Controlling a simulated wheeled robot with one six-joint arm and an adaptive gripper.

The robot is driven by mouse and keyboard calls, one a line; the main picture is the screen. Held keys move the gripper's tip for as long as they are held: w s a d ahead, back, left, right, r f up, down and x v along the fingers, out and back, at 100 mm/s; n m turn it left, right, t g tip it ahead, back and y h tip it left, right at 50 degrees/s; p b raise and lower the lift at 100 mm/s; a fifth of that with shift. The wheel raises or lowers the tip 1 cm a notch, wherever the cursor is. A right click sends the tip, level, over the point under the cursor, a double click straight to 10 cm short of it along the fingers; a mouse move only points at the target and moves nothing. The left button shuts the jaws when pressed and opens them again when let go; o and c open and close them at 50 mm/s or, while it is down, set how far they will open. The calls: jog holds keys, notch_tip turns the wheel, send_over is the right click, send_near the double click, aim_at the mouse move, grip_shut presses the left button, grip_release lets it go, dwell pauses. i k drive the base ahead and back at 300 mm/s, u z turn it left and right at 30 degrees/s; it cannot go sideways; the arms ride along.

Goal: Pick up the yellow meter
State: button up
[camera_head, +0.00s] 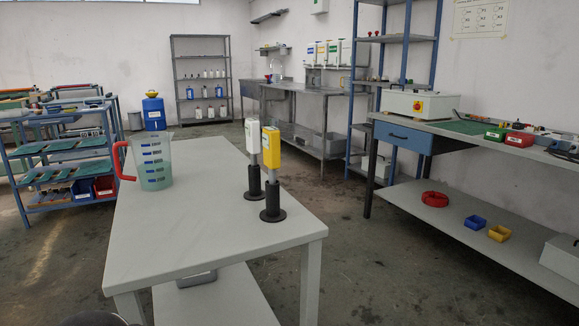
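The yellow meter (271,147) stands upright in a round-footed black holder (272,203) near the right edge of the grey table (190,235). A similar white meter (252,137) stands upright in its own black holder (254,183), just behind and to the left of it. The two meters are close together, and the yellow one partly overlaps the white one's shaft. My gripper is not in view. Only a dark rounded shape shows at the bottom left edge, too cut off to identify.
A clear measuring jug (153,165) with a red handle stands at the table's left side. The tabletop's front and middle are bare. A workbench (470,143) stands to the right across open floor (345,230). A blue shelf cart (75,165) stands at left.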

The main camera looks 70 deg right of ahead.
aim_at(270, 135)
jog(key=u, duration=0.45)
jog(key=i, duration=0.25)
jog(key=z, duration=2.8)
